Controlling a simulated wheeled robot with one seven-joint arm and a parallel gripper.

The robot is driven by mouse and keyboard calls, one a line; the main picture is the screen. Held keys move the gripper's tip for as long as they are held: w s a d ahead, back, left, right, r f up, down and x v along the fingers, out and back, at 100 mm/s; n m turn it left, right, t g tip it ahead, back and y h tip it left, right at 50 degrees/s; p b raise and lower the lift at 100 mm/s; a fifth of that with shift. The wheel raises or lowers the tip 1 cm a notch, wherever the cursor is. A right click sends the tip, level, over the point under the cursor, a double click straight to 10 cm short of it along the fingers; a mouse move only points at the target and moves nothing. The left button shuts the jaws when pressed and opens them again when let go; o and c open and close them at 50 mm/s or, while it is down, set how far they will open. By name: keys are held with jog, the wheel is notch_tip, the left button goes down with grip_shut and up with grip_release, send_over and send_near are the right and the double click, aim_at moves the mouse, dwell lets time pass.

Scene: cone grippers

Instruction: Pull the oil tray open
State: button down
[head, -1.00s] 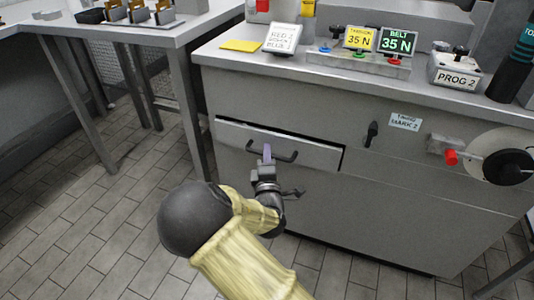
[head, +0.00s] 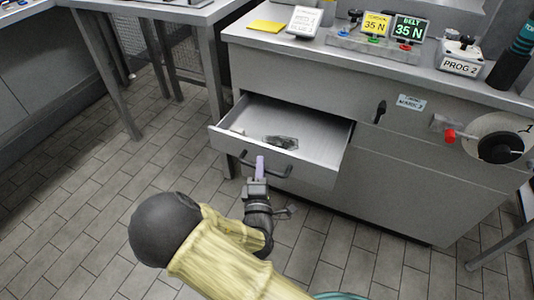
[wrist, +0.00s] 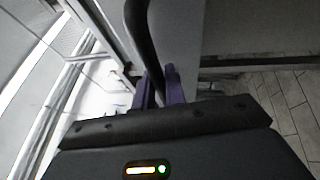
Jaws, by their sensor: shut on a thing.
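The oil tray (head: 312,124) is a grey metal drawer in the front of the grey cabinet, pulled well out so its inside shows. A small dark metallic thing and a small light piece lie in it. Its black bar handle (head: 283,171) runs across the drawer front. My gripper (head: 260,165), with purple fingers, is shut on the handle near its middle. In the wrist view the black handle (wrist: 142,40) passes between the purple fingers (wrist: 160,88).
The cabinet top holds a yellow pad (head: 266,26), a white sign (head: 304,21), force displays (head: 392,26) and a PROG 2 box (head: 460,57). A red-knobbed crank wheel (head: 497,147) is at right. A metal table (head: 160,12) stands at left. The tiled floor (head: 140,165) before the drawer is clear.

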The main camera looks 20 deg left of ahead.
jog(key=shift+s+f, duration=0.1)
jog(key=shift+s, duration=0.3)
jog(key=c, duration=1.5)
grip_release()
jog(key=shift+w, duration=0.1)
jog(key=shift+o, duration=0.2)
jog(key=p+v, duration=0.4)
jog(key=v, duration=1.3)
jog(key=shift+s, duration=0.4)
jog(key=shift+a, duration=0.1)
